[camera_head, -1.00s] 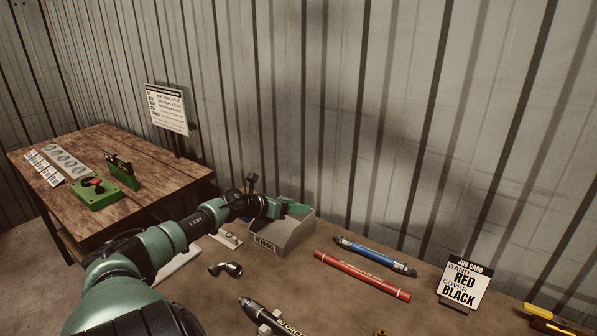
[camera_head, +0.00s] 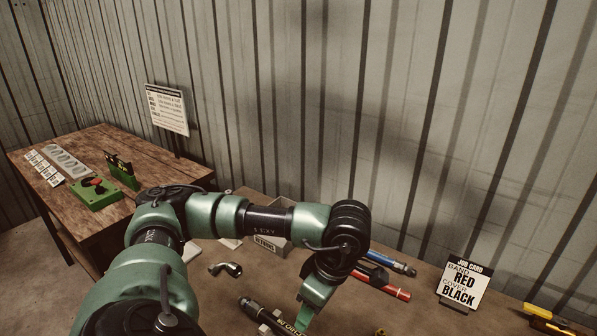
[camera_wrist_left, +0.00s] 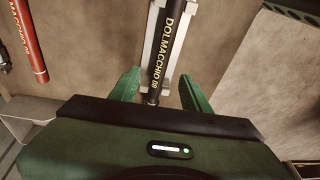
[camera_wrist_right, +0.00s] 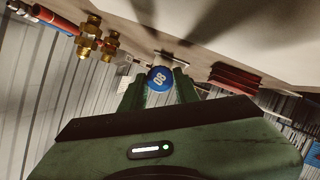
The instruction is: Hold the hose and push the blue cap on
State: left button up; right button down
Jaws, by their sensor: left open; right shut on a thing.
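The black hose marked "DOLMACCHIO 08" lies in a light cradle; in the head view it (camera_head: 258,310) is at the bottom, and in the left wrist view it (camera_wrist_left: 171,45) runs down between my fingers. My left gripper (camera_wrist_left: 160,88) is open with one finger on each side of the hose end; in the head view its green finger hides part of the hose. My right gripper (camera_wrist_right: 159,88) is shut on the blue cap (camera_wrist_right: 158,78), whose round face reads "08". The right gripper is outside the head view.
A returns bin (camera_head: 268,243) and a metal elbow (camera_head: 226,268) lie behind the hose. A blue hose (camera_head: 392,263) and a red hose (camera_head: 390,288) lie to the right, partly hidden by my left arm. A job card (camera_head: 465,283) stands farther right. Brass fittings (camera_wrist_right: 97,40) show in the right wrist view.

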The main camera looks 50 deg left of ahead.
aim_at(281, 324)
pick_arm(q)
jog(key=s+a+f, duration=0.1)
jog(key=a+f, duration=0.1)
jog(key=f, duration=0.1)
jog(key=s+a+f+y, duration=0.1)
jog(key=a+f, duration=0.1)
jog(key=f, duration=0.1)
jog(key=s+a+f+y, duration=0.1)
jog(key=a+f, duration=0.1)
jog(key=f, duration=0.1)
jog(key=shift+a+f, duration=0.15)
jog(key=shift+a, duration=0.1)
dwell(0.4)
grip_shut()
dwell(2.0)
